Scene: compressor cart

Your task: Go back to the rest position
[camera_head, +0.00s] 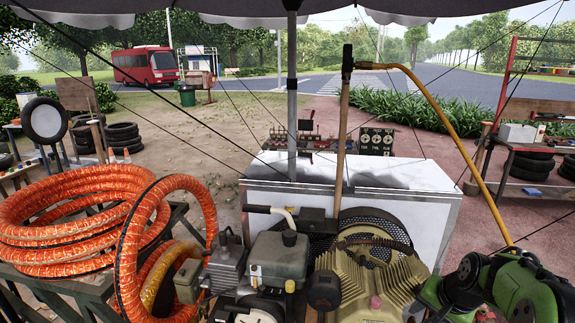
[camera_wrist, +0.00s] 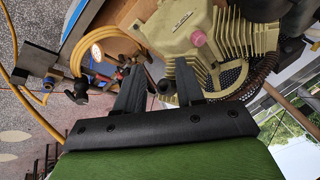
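My gripper (camera_wrist: 160,78) shows in the wrist view as a black palm with two black fingers. The fingers stand apart, and I see nothing held between them. Beyond them is the compressor's tan finned pump (camera_wrist: 192,38), with a pink cap; a small dark knob shows in the gap between the fingers, beyond them. In the head view, my green arm (camera_head: 520,290) is at the lower right, to the right of the tan compressor pump (camera_head: 365,275). The gripper's fingers cannot be made out there.
An engine (camera_head: 278,262) stands left of the pump. Coiled orange hoses (camera_head: 70,215) lie on a table at left. A white chest (camera_head: 410,178) stands behind. A yellow hose (camera_head: 455,140) arches toward my arm. A canopy pole (camera_head: 292,110) rises in the middle. A workbench (camera_head: 540,150) stands at right.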

